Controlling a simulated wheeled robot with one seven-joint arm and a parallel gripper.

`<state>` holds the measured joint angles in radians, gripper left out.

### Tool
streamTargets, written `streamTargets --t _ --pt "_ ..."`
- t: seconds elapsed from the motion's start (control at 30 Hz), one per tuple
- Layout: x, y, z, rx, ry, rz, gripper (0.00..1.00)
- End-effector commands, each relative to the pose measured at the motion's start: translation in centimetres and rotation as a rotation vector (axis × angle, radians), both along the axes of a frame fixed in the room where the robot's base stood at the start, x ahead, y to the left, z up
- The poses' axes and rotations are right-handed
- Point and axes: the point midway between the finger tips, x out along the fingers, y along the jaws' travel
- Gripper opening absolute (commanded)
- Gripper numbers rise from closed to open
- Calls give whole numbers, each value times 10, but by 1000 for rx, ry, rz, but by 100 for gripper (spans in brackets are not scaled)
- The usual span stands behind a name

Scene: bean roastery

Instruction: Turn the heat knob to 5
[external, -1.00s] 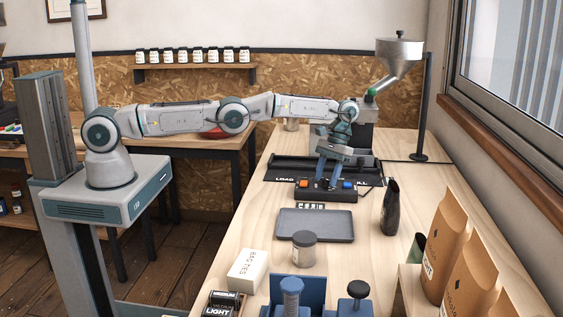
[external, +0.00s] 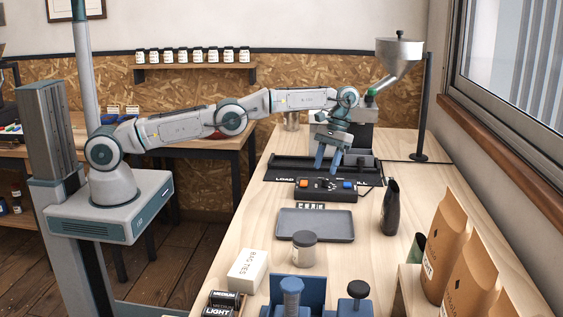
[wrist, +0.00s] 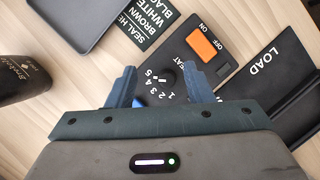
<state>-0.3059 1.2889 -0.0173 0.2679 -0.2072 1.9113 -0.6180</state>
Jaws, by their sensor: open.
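The heat knob (external: 327,184) is a small dark dial in the middle of the black control box (external: 303,194). In the wrist view the knob (wrist: 168,79) shows beyond and between my fingertips, with white numbers 1 to 5 beside it. Its pointer is too dark and small to read. My gripper (external: 327,170) is open and empty, pointing down above the box, with its fingertips apart from the knob. In the wrist view the two blue fingers of my gripper (wrist: 158,80) stand wide apart.
The box carries an orange ON/OFF switch (wrist: 207,43) and a blue switch (external: 348,184). A black LOAD tray (external: 280,172) lies behind it. A dark tray (external: 315,226) lies in front, and a black bottle (external: 390,208) stands to the right.

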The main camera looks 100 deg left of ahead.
Motion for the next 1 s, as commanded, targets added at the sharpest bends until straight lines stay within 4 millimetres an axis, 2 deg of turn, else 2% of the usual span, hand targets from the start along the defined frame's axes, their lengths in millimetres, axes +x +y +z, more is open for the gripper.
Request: streamTargets --t 0.03,0.2,0.47,0.9,1.0 --pt "-1 -2 -5 0 -2 -1 47" --pt "-4 -7 -2 1 -2 -1 47" --pt "-11 -32 15 0 -1 -2 47" --pt "-28 -84 52 1 1 -2 47" --pt "-30 -91 57 0 0 -1 47"
